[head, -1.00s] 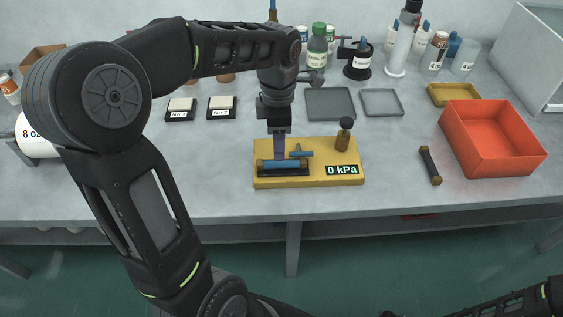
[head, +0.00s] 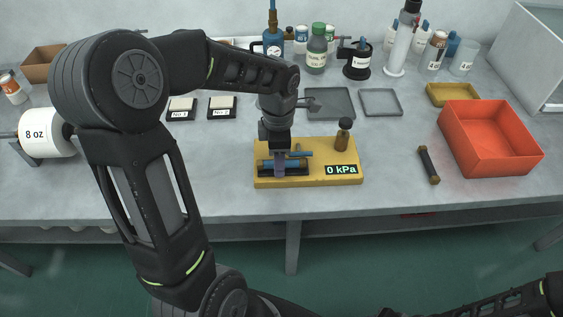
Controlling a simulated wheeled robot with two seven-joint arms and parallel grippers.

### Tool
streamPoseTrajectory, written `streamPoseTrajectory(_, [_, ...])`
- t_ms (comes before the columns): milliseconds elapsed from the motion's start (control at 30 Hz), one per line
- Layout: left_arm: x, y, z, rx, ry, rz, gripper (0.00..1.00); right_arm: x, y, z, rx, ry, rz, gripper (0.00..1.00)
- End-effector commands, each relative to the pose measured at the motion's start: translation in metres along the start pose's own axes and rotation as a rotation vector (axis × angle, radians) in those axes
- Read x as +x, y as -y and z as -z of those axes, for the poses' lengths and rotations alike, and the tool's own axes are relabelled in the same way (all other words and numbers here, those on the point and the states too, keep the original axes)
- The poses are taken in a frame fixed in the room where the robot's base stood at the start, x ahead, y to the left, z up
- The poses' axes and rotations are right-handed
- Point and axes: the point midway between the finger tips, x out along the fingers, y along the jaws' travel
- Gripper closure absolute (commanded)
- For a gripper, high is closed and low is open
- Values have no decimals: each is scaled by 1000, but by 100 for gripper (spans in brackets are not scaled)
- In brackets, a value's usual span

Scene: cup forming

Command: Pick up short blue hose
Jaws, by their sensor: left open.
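The short blue hose (head: 267,164) lies level across a black cradle with brass-coloured ends on the yellow test base (head: 310,180). My left gripper (head: 279,167) points down over the hose, its fingers at the hose's middle and hiding part of it. The gripper is open; whether the fingers touch the hose I cannot tell. A small blue valve handle (head: 303,153) sits just behind and right of the hose. My right gripper is out of the picture.
The base also carries a brass knob post (head: 343,136) and a "0 kPa" display (head: 342,170). A dark hose with brass ends (head: 429,165) lies to the right, beside a red bin (head: 487,158). Grey trays (head: 330,103) and bottles stand behind. The front left bench is clear.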

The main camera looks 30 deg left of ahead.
Motion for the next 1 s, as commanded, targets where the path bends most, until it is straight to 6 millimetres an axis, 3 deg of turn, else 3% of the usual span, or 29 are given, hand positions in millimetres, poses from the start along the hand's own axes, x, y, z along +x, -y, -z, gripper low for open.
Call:
streamPoseTrajectory(433, [0, 0, 0, 0, 0, 0, 55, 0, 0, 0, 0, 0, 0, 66])
streamPoseTrajectory(1000, [0, 0, 0, 0, 0, 0, 100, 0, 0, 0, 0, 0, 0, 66])
